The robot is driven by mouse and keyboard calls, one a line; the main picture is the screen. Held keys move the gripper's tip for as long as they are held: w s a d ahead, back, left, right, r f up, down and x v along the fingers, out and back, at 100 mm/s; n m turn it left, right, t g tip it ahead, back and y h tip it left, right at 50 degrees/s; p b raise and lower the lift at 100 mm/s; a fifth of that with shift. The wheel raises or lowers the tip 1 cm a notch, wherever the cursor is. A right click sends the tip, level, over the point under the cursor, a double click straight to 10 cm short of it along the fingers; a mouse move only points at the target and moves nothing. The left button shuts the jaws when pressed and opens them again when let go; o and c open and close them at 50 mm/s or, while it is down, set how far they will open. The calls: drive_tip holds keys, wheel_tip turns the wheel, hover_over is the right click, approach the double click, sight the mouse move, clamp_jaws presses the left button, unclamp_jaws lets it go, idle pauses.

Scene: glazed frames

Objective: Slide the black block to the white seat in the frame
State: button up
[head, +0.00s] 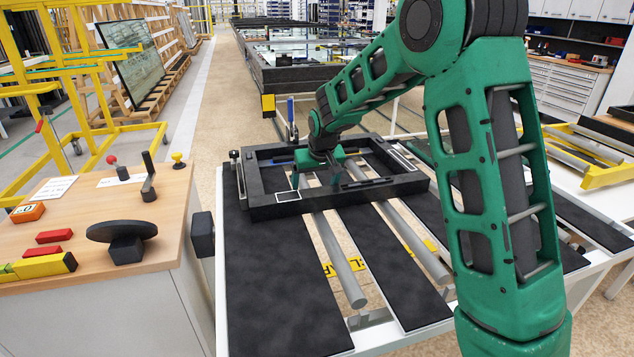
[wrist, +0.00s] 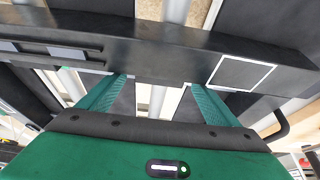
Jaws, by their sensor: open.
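The black frame (head: 258,213) lies flat on the table, and its near rail crosses the wrist view (wrist: 165,45). The white seat (head: 287,196), a white-outlined square, is on the left part of that rail; it shows at right in the wrist view (wrist: 240,73). The black block (head: 366,183), long and low, appears to sit on the same rail to the right of the seat; it shows at left in the wrist view (wrist: 45,52). My gripper (head: 316,182) is open over the frame's opening, between block and seat. Its fingers (wrist: 160,85) show nothing held between them.
Another white outline (head: 403,160) marks the frame's right rail. Dark padded slats (head: 285,290) and metal rollers (head: 342,270) with gaps make up the table. A wooden-topped cabinet (head: 90,225) with small items stands at left. The padding in front of the frame is clear.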

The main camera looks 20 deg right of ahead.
drive_tip(key=shift+f, duration=0.1)
drive_tip(key=c, duration=1.1)
drive_tip(key=shift+c, duration=0.2)
drive_tip(key=shift+a, duration=0.1)
drive_tip(key=shift+a, duration=2.45)
